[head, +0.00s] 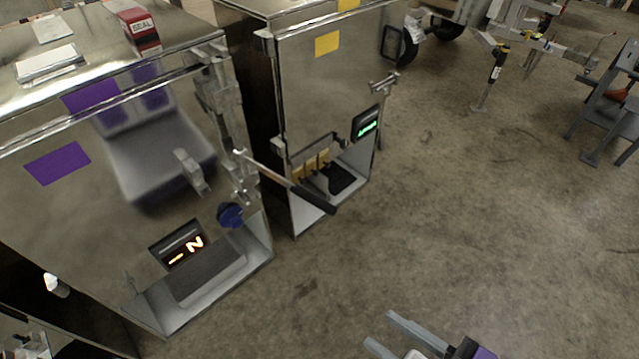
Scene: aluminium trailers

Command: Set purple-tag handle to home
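The metal trailer box on the left carries purple tags (57,163). Its handle (315,197) is a metal bar with a dark grip, pivoted at the box's right edge. It sticks out to the right and slopes down, across the front of the neighbouring box. A small display (178,247) low on the purple-tag box shows orange marks, like a dash and a tilted N. My gripper (379,329) is at the bottom edge, its two grey fingers apart with nothing between them. It is well below and right of the handle, touching nothing.
A second metal box with yellow tags (327,43) stands behind, with a green-lit display (367,124). A red and white SEAL box (139,30) sits on the purple-tag box. A grey stand (610,105) is at the right. The concrete floor between is clear.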

